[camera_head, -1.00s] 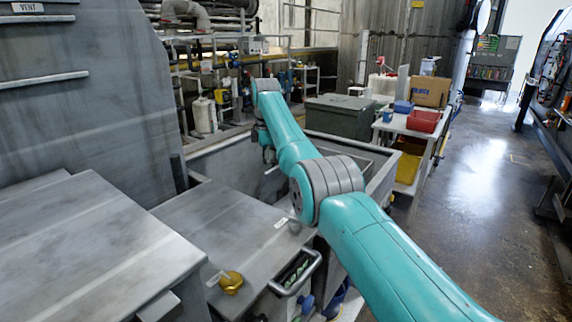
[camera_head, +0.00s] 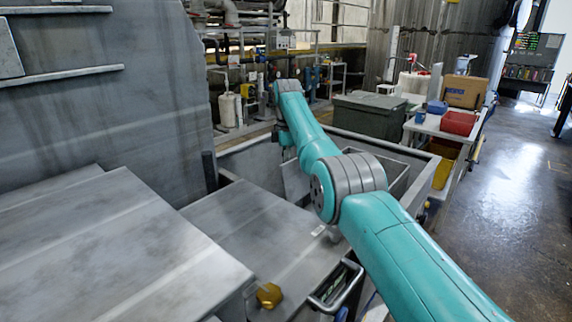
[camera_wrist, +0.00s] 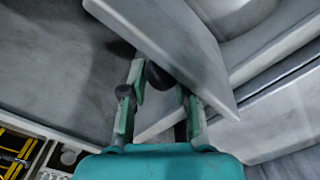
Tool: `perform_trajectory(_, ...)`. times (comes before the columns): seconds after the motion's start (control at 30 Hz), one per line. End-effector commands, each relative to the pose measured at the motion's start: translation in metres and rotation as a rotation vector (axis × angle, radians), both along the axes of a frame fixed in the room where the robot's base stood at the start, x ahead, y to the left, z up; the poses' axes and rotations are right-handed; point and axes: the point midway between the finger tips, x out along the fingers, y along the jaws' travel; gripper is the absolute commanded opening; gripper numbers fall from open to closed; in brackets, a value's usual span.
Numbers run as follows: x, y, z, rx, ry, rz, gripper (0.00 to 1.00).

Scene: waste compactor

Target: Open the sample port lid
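In the wrist view my gripper (camera_wrist: 164,88) has its two fingers apart. A dark round knob (camera_wrist: 158,75) shows between them; I cannot tell whether they touch it. A tilted grey plate (camera_wrist: 185,45) lies just beyond the fingers and crosses the upper middle. It may be the sample port lid, but I cannot tell for sure. In the head view a light grey tilted panel (camera_head: 296,182) stands in the open-topped grey bin (camera_head: 242,157), beside my arm. My fingers are not clearly visible there.
Flat grey machine tops (camera_head: 110,240) fill the lower left, with a brass knob (camera_head: 269,295) and a handle (camera_head: 338,288) at the front. A dark green box (camera_head: 370,115) and a white table with a red bin (camera_head: 458,123) stand beyond. The floor at right is clear.

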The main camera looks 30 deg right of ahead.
Motion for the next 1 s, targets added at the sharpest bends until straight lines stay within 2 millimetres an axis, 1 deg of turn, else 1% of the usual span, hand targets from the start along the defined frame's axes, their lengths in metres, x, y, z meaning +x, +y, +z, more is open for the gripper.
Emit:
perform_trajectory(0.03,0.0029,-0.0081,0.0009,-0.012,-0.021,-0.008,0.00)
perform_trajectory(0.37,0.0030,-0.0079,0.0012,-0.012,-0.022,-0.007,0.00)
perform_trajectory(0.4,0.0031,-0.0078,0.0012,-0.012,-0.022,-0.007,0.35)
perform_trajectory(0.5,0.0032,-0.0072,0.0010,-0.010,-0.022,-0.007,0.58)
perform_trajectory(1.0,0.0031,-0.0026,0.0006,-0.005,-0.016,-0.001,0.58)
